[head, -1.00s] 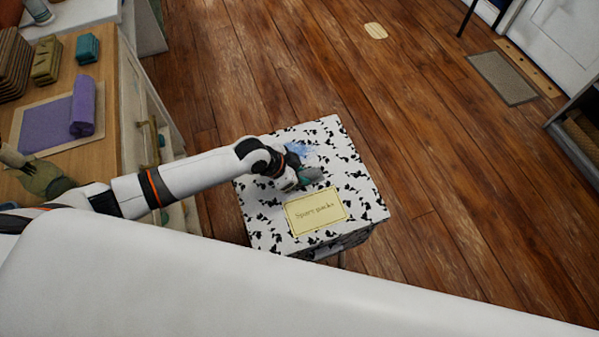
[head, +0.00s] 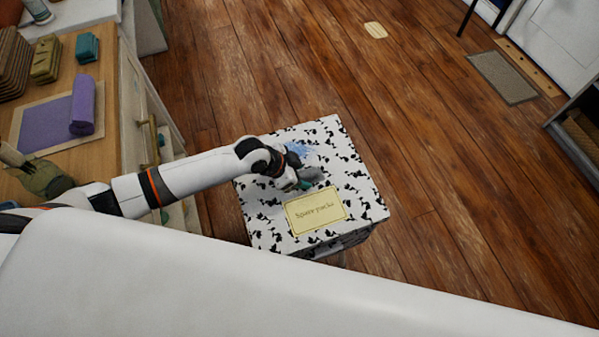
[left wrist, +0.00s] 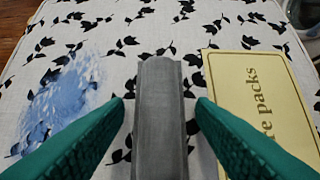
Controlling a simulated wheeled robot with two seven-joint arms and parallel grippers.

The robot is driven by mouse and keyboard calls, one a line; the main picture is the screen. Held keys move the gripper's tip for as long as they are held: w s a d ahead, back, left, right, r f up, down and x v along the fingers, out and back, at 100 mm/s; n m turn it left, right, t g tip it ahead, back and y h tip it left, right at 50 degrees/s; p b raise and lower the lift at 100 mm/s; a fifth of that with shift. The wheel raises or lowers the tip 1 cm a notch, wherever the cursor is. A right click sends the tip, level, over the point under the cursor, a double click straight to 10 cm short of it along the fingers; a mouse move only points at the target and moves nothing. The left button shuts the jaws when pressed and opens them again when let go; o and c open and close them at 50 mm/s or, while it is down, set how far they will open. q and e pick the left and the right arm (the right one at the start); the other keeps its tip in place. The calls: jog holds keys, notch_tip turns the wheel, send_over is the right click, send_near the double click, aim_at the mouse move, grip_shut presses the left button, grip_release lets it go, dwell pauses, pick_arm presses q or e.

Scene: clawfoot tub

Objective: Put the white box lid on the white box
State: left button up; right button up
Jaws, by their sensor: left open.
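A white box lid (head: 345,155) with black leaf shapes, a blue splash and a yellow "Spare packs" label forms the top of the patterned white box (head: 346,239). The box's front side is mostly hidden, and I cannot tell how closely the lid sits on it. A grey bar-shaped handle (left wrist: 160,110) stands on the lid. My left gripper (head: 306,184) is low over the lid's middle. In the left wrist view its green fingers (left wrist: 160,101) are open, one on each side of the handle, with a gap on both sides. My right gripper is out of view.
A wooden counter (head: 98,65) at the left holds a purple towel roll (head: 83,105), folded cloths and a green object. Its drawer front is close to the box. The wooden floor right of the box is clear up to a grey mat (head: 502,77).

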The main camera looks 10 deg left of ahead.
pick_arm(q)
jog(key=shift+r, duration=0.1)
jog(key=p+v, duration=0.7)
jog(key=shift+s+a+r, duration=0.15)
jog(key=shift+a+r, duration=0.15)
dwell(1.1)
jog(key=v, duration=1.2)
jog(key=shift+b, duration=0.3)
jog(key=shift+s+d+f, duration=0.1)
